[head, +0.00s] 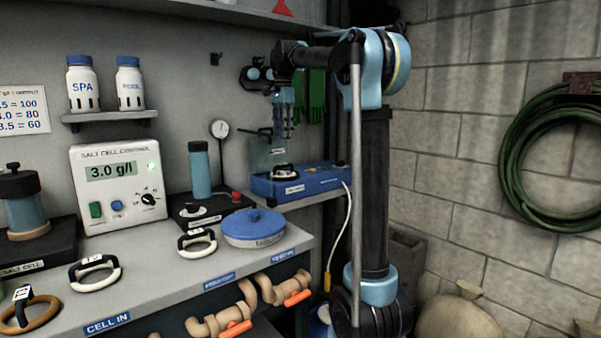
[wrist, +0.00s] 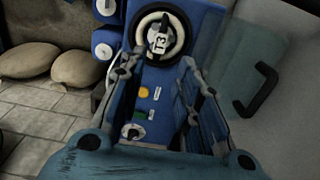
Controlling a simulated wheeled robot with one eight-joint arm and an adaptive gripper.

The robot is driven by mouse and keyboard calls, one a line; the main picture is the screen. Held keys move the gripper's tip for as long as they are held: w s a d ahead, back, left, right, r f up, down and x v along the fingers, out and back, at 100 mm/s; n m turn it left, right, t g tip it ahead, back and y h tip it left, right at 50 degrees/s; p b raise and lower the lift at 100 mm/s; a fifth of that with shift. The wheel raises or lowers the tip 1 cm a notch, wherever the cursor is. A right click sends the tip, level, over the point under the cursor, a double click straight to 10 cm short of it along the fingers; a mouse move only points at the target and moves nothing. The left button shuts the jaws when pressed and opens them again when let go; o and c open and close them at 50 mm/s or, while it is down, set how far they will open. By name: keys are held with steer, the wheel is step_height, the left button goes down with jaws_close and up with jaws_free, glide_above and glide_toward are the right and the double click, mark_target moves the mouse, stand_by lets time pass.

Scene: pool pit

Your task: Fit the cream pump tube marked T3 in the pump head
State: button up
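The cream tube marked T3 (wrist: 176,44), a ring with a dark grip and white tag, lies at the round head of the blue pump (wrist: 152,88). In the head view the tube (head: 285,170) shows small on the pump (head: 322,180); I cannot tell if it is fully seated. The pump's clear cover (wrist: 256,58) with its black handle stands raised beside it. My gripper (head: 284,130) points down above the pump. In the wrist view my gripper (wrist: 159,64) has its fingers apart with nothing between them, short of the tube.
On the bench are a white-and-black ring (head: 95,284), a brown ring (head: 20,328), a cream ring (head: 197,254) and a blue tub (head: 254,238). A control box (head: 118,204) and a blue cylinder (head: 200,170) stand behind. A white cable (head: 339,245) hangs from the pump.

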steer(key=s+d+f+n, duration=0.2)
steer(key=s+d+f, duration=0.2)
steer(key=s, duration=0.3)
steer(key=s+d+f+n+t, duration=0.1)
steer(key=s+d+f+n, duration=0.15)
steer(key=s+f, duration=0.3)
steer(key=s+d+f+n, duration=0.1)
steer(key=s+d+f, duration=0.35)
steer(key=s, duration=0.25)
steer(key=s+d+f+n, duration=0.2)
steer(key=s+f+n, duration=0.1)
steer(key=s+f, duration=0.7)
steer(key=s+d+f+n+t, duration=0.1)
steer(key=s+d+f+n, duration=0.2)
steer(key=s+f, duration=0.6)
step_height(320, 180, down, 5)
steer(key=shift+s+d+r, duration=0.15)
steer(key=shift+s+d, duration=0.05)
steer(key=shift+s, duration=0.2)
steer(key=shift+w, duration=0.15)
steer(key=shift+w+f, duration=0.2)
steer(key=shift+w, duration=0.15)
steer(key=shift+o, duration=0.4)
